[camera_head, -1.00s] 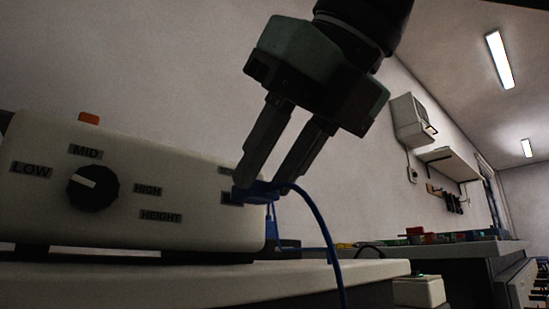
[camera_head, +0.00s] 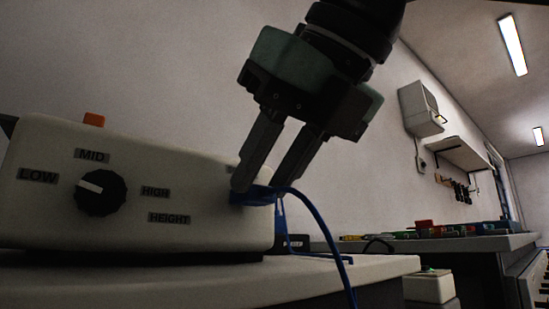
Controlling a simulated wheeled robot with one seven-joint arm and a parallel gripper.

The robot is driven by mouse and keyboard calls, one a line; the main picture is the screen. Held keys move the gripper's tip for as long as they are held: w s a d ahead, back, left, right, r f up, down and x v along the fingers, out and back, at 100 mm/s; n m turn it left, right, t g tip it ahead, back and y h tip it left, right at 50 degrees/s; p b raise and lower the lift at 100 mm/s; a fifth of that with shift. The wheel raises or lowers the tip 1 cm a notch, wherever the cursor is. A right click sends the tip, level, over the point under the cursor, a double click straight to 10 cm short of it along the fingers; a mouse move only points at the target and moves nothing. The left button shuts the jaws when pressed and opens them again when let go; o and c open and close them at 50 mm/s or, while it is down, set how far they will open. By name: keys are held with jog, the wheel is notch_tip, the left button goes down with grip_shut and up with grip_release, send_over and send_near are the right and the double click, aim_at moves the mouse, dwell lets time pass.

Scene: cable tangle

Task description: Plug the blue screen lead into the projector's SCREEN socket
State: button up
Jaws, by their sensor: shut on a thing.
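A cream-coloured unit, apparently the projector (camera_head: 140,232), stands at the left with a black dial and labels LOW, MID, HIGH and HEIGHT. My gripper (camera_head: 257,188) points down at its right end, shut on the blue plug (camera_head: 262,196) of the blue lead. The plug overlaps the front face near the right edge. The blue cable (camera_head: 326,235) arches out to the right and drops past the bench edge. The labels and any socket there are mostly hidden by the fingers and plug. I cannot tell whether the plug is seated.
The unit stands on a pale bench top (camera_head: 330,268). A small dark labelled block (camera_head: 294,242) lies behind the cable. Another bench (camera_head: 440,243) with coloured items stands to the right.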

jog(key=shift+w, duration=0.15)
jog(key=o, duration=1.1)
jog(key=shift+o, duration=0.2)
jog(key=shift+r, duration=0.1)
jog(key=v, duration=1.7)
jog(key=shift+r, duration=0.1)
